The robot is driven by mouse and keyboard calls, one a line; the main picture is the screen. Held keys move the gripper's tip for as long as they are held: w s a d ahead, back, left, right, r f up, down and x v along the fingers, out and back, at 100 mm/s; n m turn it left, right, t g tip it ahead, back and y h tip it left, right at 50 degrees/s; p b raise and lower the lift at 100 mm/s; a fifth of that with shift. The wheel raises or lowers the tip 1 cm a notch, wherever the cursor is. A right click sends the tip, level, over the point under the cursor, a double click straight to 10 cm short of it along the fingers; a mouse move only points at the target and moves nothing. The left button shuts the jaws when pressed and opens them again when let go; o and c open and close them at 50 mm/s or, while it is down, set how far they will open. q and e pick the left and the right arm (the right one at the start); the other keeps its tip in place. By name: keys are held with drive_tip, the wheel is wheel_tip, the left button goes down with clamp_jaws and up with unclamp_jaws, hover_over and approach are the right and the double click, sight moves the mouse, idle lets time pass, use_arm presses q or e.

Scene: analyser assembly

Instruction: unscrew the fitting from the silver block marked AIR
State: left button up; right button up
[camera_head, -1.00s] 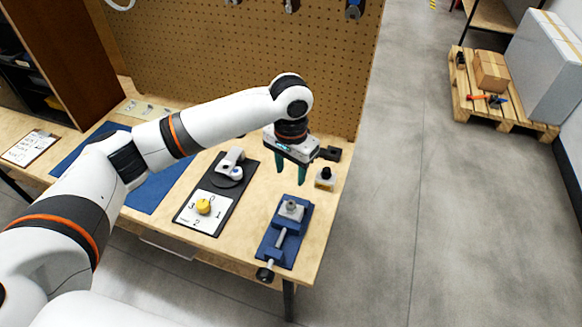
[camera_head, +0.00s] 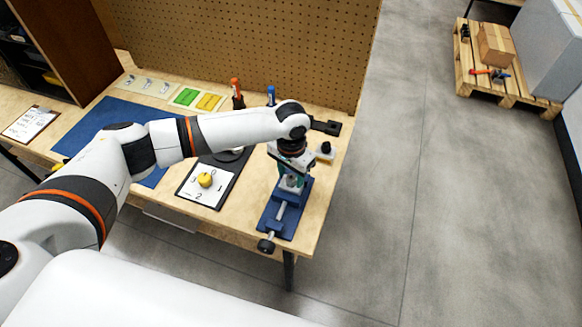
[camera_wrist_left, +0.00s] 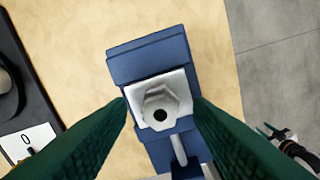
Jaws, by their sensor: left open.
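The silver block (camera_wrist_left: 181,84) sits clamped in a blue vise (camera_head: 285,213) at the table's front right corner. In the left wrist view the hexagonal fitting (camera_wrist_left: 160,106) with a dark round hole stands on top of the block. My left gripper (camera_head: 291,186) points down over the vise. In the left wrist view its green fingers (camera_wrist_left: 160,112) are open, one on each side of the fitting, with gaps visible. I cannot read an AIR mark. In the head view the arm and fingers partly hide the block and fitting. My right gripper is not seen.
A dark board with a yellow knob (camera_head: 205,180) and numbered dial plate lies left of the vise. A small black-topped item (camera_head: 325,150) and a black bracket (camera_head: 326,127) are behind it. A pegboard (camera_head: 240,50) rises at the back. The table's right edge is close.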

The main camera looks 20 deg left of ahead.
use_arm(q)
drive_tip(key=c, duration=0.9)
drive_tip(key=n+p, duration=0.2)
drive_tip(key=p, duration=0.1)
drive_tip(key=shift+s+r, duration=0.1)
drive_tip(key=shift+r, duration=0.15)
drive_tip(key=shift+n+p, duration=0.8)
drive_tip(key=shift+f, duration=0.2)
